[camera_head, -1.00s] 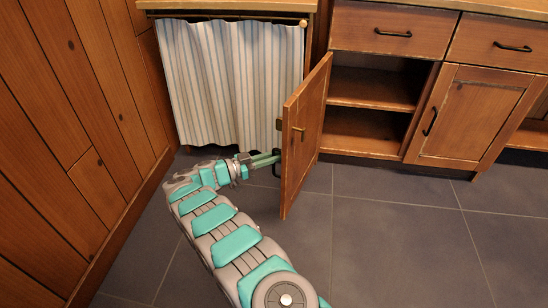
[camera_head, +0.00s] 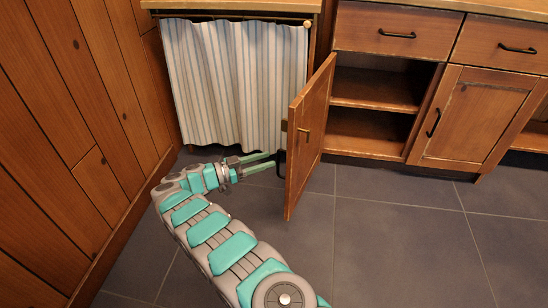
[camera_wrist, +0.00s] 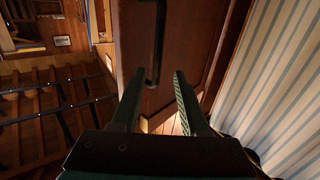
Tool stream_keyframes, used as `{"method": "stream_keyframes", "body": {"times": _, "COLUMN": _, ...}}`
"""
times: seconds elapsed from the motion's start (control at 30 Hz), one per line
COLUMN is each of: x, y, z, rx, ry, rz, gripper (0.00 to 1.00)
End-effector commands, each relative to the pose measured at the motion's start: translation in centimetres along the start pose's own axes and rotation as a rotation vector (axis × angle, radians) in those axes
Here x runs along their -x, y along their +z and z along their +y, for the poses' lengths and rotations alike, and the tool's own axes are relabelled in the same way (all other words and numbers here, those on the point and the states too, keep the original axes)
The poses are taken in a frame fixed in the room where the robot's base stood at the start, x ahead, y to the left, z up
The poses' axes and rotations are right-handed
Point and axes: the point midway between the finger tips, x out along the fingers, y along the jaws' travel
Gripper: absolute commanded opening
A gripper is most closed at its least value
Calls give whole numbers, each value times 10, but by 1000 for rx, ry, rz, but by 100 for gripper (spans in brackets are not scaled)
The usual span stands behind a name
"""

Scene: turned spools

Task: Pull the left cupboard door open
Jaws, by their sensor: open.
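The left cupboard door (camera_head: 309,130) stands swung wide open in the head view, roughly square to the cabinet front. Its dark handle (camera_head: 282,163) is on the side facing my arm, low down. The handle also shows in the wrist view (camera_wrist: 156,45), upright on the brown door face. My gripper (camera_head: 274,160) is open, its two green fingers reaching toward the handle. In the wrist view my gripper (camera_wrist: 158,85) has its fingers spread with nothing held between them; the handle appears beyond the tips. Whether a fingertip touches the door cannot be told.
The open cupboard (camera_head: 372,110) shows empty shelves. The right door (camera_head: 479,117) is closed, with drawers above. A striped curtain (camera_head: 238,85) hangs left of the open door. A wooden wall (camera_head: 85,120) stands at the left. The tiled floor (camera_head: 420,240) in front is clear.

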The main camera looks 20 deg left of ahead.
Motion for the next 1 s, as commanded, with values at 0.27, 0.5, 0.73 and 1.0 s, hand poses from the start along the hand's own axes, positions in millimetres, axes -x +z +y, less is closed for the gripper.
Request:
{"method": "stream_keyframes", "body": {"times": 0.27, "x": 29, "y": 0, "z": 0, "rx": 1, "ry": -2, "rz": -1, "gripper": 45}}
{"method": "stream_keyframes", "body": {"times": 0.5, "x": 31, "y": 0, "z": 0, "rx": 0, "ry": 0, "rz": -1, "gripper": 45}}
{"method": "stream_keyframes", "body": {"times": 0.73, "x": 31, "y": 0, "z": 0, "rx": 0, "ry": 0, "rz": -1, "gripper": 45}}
{"method": "stream_keyframes", "body": {"times": 1.0, "x": 13, "y": -25, "z": -18, "rx": -38, "ry": -45, "rz": 7, "gripper": 45}}
